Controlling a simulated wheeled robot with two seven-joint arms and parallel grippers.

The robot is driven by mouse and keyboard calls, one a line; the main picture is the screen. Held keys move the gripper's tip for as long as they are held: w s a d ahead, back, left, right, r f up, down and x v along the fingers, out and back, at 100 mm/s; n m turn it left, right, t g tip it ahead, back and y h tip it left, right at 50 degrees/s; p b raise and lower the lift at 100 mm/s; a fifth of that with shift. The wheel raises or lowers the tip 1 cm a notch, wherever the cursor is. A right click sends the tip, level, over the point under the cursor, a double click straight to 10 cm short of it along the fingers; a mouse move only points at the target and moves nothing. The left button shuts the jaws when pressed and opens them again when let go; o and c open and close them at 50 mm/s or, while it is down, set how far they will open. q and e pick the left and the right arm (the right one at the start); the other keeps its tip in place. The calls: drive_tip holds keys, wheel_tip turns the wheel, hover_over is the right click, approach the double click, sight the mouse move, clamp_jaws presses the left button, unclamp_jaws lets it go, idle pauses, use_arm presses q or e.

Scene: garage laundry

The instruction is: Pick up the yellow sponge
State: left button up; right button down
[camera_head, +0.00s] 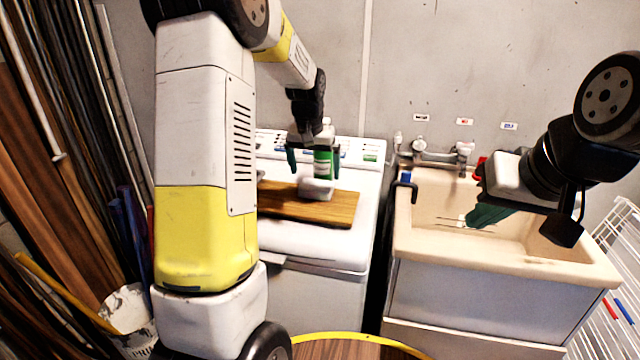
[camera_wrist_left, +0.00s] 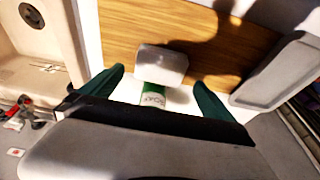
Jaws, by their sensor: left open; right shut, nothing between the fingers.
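No clearly yellow sponge shows in either view. A pale grey-white block (camera_head: 316,189) with rounded edges lies on the wooden board; I cannot tell whether it is the sponge. It also shows in the left wrist view (camera_wrist_left: 163,63), just beyond the fingertips. My left gripper (camera_head: 314,163) is open above the back of the board, fingers pointing down. A green soap bottle (camera_head: 323,165) stands behind the block, and in the left wrist view (camera_wrist_left: 153,96) it appears between the open fingers. My right gripper (camera_head: 489,214) is shut and empty over the sink.
The wooden board (camera_head: 335,210) lies on a white washing machine (camera_head: 300,245). A beige sink (camera_head: 420,245) with a tap (camera_head: 437,158) stands to the right. Planks and poles lean at the left, beside a white bucket (camera_head: 127,308). A white rack (camera_head: 625,240) is at far right.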

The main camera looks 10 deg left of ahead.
sight(316, 185)
use_arm(q)
drive_tip(key=x, duration=0.6)
drive_tip(key=shift+w+a+f, duration=0.1)
drive_tip(key=shift+f, duration=0.25)
drive_tip(key=c, duration=1.1)
drive_tip(key=shift+c, duration=0.2)
drive_tip(key=shift+r, duration=0.1)
drive_tip(key=shift+r, duration=0.2)
drive_tip(key=s, duration=1.8)
drive_tip(key=shift+a, duration=0.3)
